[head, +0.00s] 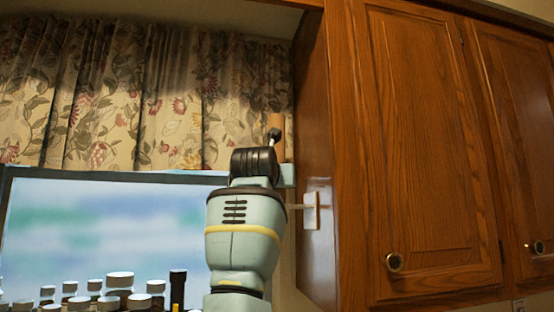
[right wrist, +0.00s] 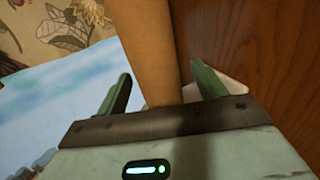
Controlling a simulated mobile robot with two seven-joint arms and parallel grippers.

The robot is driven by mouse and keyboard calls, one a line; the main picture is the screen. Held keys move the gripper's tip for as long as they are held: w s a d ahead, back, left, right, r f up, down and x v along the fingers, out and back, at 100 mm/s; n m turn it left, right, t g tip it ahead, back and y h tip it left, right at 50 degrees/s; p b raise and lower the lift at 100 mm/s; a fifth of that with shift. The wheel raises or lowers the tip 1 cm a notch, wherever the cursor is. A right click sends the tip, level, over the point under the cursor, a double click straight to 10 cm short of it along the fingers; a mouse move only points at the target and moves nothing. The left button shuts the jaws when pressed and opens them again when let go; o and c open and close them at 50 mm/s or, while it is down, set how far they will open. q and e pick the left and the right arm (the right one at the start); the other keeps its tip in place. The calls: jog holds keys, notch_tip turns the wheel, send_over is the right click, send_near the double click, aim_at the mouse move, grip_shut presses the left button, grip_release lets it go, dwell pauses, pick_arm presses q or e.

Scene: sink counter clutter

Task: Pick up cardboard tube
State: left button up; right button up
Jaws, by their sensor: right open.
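The cardboard tube (head: 276,124) is brown and upright beside the side wall of the wooden cabinet, partly hidden behind my right arm in the head view. In the right wrist view the tube (right wrist: 150,45) runs down between the two green fingers of my right gripper (right wrist: 160,72). The fingers are open, one on each side, with a visible gap to the tube on both sides. The tube's lower end is hidden behind the gripper body. My left gripper is not in view.
A wooden cabinet (head: 425,150) stands close on the right. A white bracket (head: 311,210) is on its side wall. A floral curtain (head: 120,90) hangs over the window (head: 100,220). Several white-capped bottles (head: 120,285) stand below at the left.

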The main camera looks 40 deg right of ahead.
aim_at(276, 146)
jog(key=shift+a, duration=0.1)
jog(key=c, duration=1)
jog(key=shift+r, duration=0.15)
jog(key=shift+c, duration=0.2)
jog(key=shift+w+r, duration=0.1)
jog(key=shift+r, duration=4.6)
jog(key=shift+r, duration=0.2)
jog(key=shift+s, duration=0.2)
jog(key=shift+w, duration=0.1)
